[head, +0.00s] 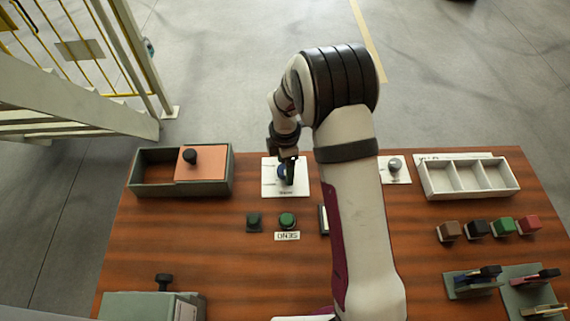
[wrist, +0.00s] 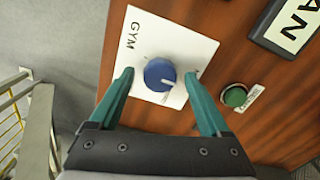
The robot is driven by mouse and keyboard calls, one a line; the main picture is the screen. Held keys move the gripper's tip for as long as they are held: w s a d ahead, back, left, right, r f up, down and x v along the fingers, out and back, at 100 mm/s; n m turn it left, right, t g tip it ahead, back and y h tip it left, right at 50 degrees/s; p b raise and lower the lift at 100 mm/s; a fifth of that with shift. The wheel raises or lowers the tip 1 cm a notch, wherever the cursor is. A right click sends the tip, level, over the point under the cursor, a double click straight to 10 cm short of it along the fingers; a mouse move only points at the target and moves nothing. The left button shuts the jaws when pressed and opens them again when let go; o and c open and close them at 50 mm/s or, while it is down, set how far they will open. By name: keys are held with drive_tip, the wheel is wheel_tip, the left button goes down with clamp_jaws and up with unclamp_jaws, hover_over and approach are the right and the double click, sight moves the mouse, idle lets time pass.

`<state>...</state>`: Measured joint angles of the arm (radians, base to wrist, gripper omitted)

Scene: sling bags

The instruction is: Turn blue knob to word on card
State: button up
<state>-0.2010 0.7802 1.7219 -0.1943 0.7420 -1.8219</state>
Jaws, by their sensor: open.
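The blue knob (wrist: 160,74) sits on a white plate (wrist: 186,40) with the word GYM along one edge. A white pointer line on the knob faces right and slightly down in the wrist view. Other words on the plate are hidden or too small to read. My gripper (wrist: 159,73) is open, with one teal finger on each side of the knob; I cannot tell whether they touch it. In the head view my gripper (head: 288,178) covers part of the knob (head: 281,172). A dark-edged white card (wrist: 290,25) shows only the letters AN; the rest is cut off.
A green button (wrist: 235,96) stands near the knob plate. An open box with an orange lid (head: 205,165) is at the left, a white divided tray (head: 437,182) at the right. Several coloured blocks (head: 477,228) lie before the tray. My arm hides the table's middle.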

clamp_jaws()
drive_tip(key=shift+m, duration=0.4)
drive_tip(key=m, duration=0.5)
drive_tip(key=shift+m, duration=0.3)
drive_tip(key=m, duration=1.2)
drive_tip(key=shift+m, duration=0.4)
drive_tip(key=m, duration=0.6)
drive_tip(key=shift+a, duration=0.1)
drive_tip(key=shift+m, duration=0.4)
